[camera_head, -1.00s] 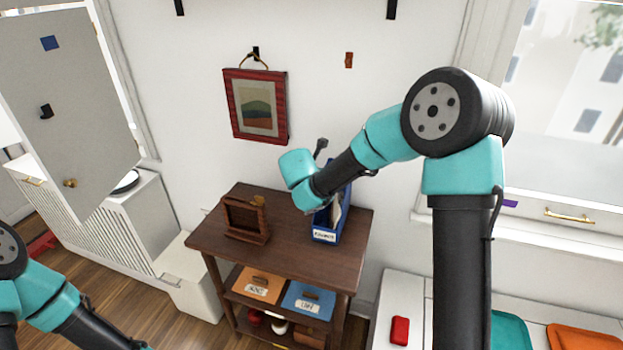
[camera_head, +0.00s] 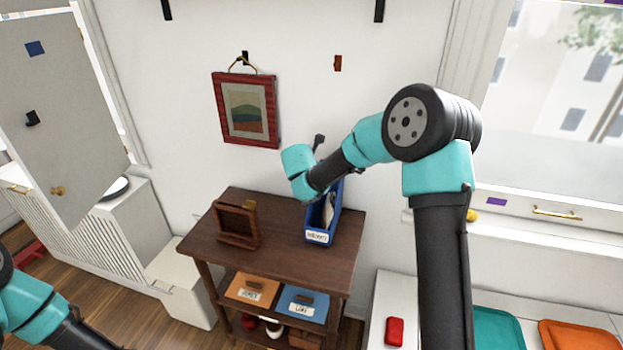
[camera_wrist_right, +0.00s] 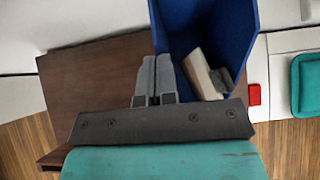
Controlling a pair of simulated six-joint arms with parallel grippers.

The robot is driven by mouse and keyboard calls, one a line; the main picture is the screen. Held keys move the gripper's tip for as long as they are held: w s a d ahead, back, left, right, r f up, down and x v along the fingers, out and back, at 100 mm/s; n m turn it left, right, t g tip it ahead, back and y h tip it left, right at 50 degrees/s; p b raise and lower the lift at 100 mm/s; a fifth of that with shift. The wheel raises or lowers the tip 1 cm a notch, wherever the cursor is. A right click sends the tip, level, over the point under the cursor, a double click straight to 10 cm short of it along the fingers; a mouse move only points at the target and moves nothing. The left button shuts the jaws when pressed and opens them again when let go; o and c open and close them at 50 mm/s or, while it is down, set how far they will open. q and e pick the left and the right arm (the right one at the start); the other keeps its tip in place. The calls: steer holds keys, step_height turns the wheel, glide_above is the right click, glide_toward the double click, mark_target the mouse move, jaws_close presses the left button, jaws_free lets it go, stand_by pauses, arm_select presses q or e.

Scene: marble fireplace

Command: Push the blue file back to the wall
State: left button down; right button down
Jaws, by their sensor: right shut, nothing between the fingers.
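The blue file (camera_head: 311,227) stands upright on the dark wooden table, near the wall, with a white label on its front. In the right wrist view the open-topped blue file (camera_wrist_right: 239,35) holds something pale. My right gripper (camera_wrist_right: 157,60) is shut and empty, its fingertips at the file's left edge in that view; I cannot tell whether they touch it. In the head view my right arm covers part of the file, and its fingers are hidden. The white wall (camera_head: 310,105) rises behind the table. My left arm shows at the lower left, but its gripper is out of frame.
A wooden holder (camera_head: 236,224) stands left of the file on the table (camera_head: 275,252). A red-framed picture (camera_head: 245,110) hangs above. The table front is clear.

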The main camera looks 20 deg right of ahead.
steer(key=shift+f, duration=0.35)
steer(key=shift+s+a, duration=0.35)
steer(key=shift+s, duration=0.1)
steer(key=f+v, duration=0.1)
steer(key=v, duration=1.1)
steer(key=shift+s+a, duration=0.4)
steer(key=shift+s, duration=0.1)
steer(key=shift+r, duration=0.15)
